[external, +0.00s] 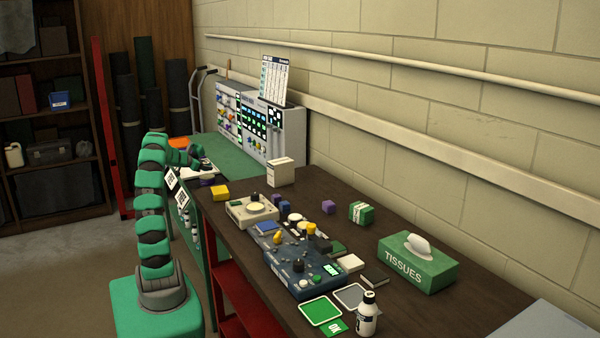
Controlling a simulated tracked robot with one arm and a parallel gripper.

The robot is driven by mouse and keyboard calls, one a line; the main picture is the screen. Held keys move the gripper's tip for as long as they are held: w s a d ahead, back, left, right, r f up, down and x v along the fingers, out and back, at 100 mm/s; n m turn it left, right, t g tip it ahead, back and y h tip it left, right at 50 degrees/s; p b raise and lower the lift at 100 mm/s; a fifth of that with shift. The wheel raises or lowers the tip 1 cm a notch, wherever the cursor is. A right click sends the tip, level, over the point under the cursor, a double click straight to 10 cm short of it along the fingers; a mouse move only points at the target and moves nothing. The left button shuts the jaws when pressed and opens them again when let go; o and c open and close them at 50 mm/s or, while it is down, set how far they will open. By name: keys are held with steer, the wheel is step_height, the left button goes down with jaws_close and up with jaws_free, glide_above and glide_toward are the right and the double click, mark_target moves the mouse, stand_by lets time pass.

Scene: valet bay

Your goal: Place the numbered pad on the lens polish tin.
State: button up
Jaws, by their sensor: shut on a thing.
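My green and black arm rises at the left and bends over toward the far part of the bench. My gripper (198,158) is low over the far left of the bench, near the green mat. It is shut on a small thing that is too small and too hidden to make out. Pale and dark items (204,168) show right beside and below the fingers; I cannot tell held from resting. I cannot tell for sure which thing is the numbered pad or which is the lens polish tin.
A grey cabinet (286,132) with a calendar sheet (274,79) stands at the wall. A white box (281,172), a beige device (251,213), a blue-grey panel (300,262), a green tissue box (418,263) and a bottle (367,314) crowd the dark bench. Bare wood shows near the wall.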

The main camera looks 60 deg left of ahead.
step_height(320, 180, down, 4)
steer(key=shift+r+b, duration=0.25)
steer(key=shift+b, duration=0.9)
steer(key=shift+r, duration=0.1)
steer(key=o, duration=0.9)
steer(key=shift+o, duration=0.2)
steer(key=shift+s+d+r+p, duration=0.1)
steer(key=shift+s+r+p, duration=0.1)
steer(key=shift+s+p, duration=0.15)
steer(key=p+v, duration=0.3)
steer(key=v, duration=0.8)
steer(key=shift+s+d, duration=0.1)
